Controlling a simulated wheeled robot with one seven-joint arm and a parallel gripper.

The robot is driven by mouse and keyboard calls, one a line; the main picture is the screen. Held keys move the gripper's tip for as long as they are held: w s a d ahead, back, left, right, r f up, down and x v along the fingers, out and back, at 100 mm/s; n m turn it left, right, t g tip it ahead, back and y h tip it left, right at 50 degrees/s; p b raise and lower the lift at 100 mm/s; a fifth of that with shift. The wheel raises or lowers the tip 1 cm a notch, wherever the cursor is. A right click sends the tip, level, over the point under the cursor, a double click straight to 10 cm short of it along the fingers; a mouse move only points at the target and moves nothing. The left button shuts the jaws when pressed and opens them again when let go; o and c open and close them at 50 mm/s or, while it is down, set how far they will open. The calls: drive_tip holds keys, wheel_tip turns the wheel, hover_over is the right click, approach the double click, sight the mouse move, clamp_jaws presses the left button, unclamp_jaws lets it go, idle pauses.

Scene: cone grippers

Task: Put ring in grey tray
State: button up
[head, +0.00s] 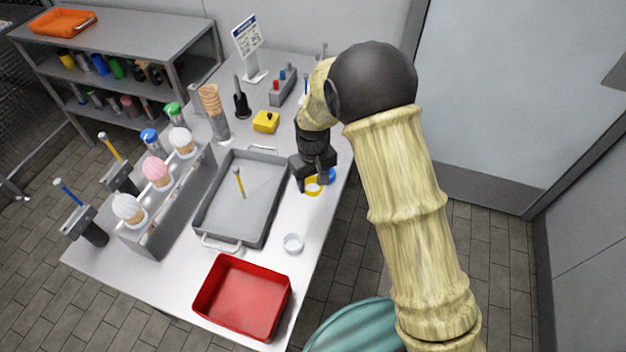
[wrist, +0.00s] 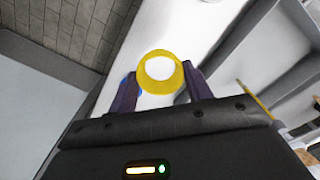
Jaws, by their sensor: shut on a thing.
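My gripper (head: 313,180) is over the right edge of the white table, just right of the grey tray. It is shut on a yellow ring (head: 308,191). In the wrist view the yellow ring (wrist: 159,88) sits between the two dark fingers, its hole facing the camera. I cannot tell whether the ring touches the table. A blue ring (head: 331,176) is partly hidden beside the gripper. A white ring (head: 293,243) lies on the table below the tray's right side. The grey tray (head: 213,217) has wire handles and holds a thin yellow stick (head: 240,182).
A red bin (head: 240,295) stands at the table's near end. A grey holder (head: 160,232) with several ice-cream cones lines the left side. A yellow block (head: 266,121), a stack of cones (head: 213,108) and a sign (head: 246,40) stand behind the tray.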

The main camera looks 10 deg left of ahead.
drive_tip(key=w+d+f+m, duration=0.1)
drive_tip(key=d+f+m, duration=0.3)
drive_tip(key=d, duration=1)
drive_tip(key=w+d+f+m, duration=0.1)
drive_tip(key=d+f+m, duration=0.3)
drive_tip(key=d+f, duration=0.4)
drive_tip(key=d, duration=0.6)
drive_tip(key=shift+d+f, duration=0.2)
drive_tip(key=shift+d, duration=0.2)
